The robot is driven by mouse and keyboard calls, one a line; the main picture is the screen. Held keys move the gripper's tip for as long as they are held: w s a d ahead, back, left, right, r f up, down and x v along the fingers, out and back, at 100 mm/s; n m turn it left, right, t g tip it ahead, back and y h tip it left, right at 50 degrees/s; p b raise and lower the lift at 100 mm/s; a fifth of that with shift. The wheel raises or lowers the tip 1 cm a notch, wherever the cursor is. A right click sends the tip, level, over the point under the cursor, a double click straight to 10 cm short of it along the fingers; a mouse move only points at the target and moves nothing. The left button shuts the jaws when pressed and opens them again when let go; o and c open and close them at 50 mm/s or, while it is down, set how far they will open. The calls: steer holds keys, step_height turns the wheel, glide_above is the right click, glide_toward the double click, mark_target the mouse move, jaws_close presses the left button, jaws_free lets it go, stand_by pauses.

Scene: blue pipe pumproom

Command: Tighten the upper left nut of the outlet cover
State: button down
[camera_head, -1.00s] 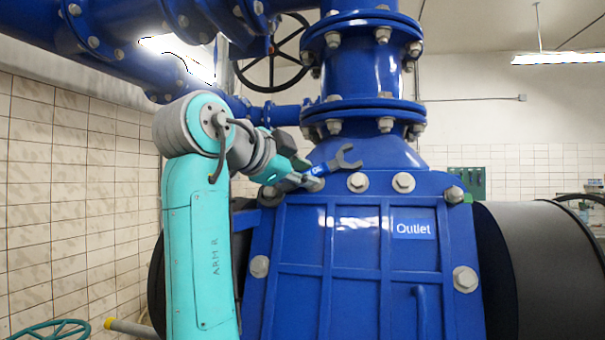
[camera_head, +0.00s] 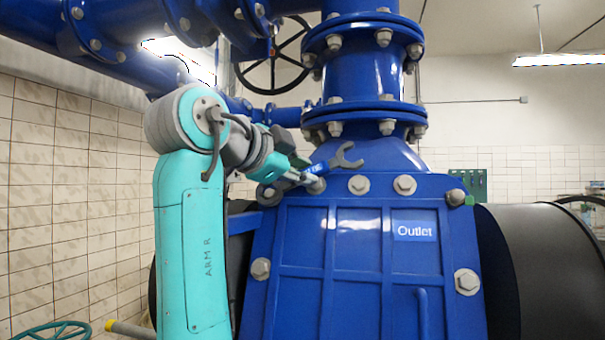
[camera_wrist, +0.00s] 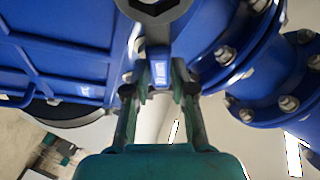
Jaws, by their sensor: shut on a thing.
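The blue outlet cover (camera_head: 355,265) stands in front of me with the "Outlet" label at its upper right. My gripper (camera_head: 298,176) is shut on a wrench with a blue handle (camera_head: 320,170). The wrench's open jaw (camera_head: 347,157) points up and right, apart from the cover's top bolts.
Several grey bolts line the cover's top edge, including one (camera_head: 358,185) right of the gripper. A flanged blue pipe (camera_head: 365,75) rises behind. A dark handwheel (camera_head: 272,62) is at the back. A tiled wall (camera_head: 75,190) is left, with some free room before it.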

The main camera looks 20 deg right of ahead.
steer(key=shift+s+a+r, duration=0.3)
steer(key=shift+s+a, duration=0.1)
steer(key=shift+s, duration=0.15)
steer(key=shift+s+a+r, duration=0.25)
steer(key=shift+s+a, duration=0.1)
steer(key=shift+s, duration=0.15)
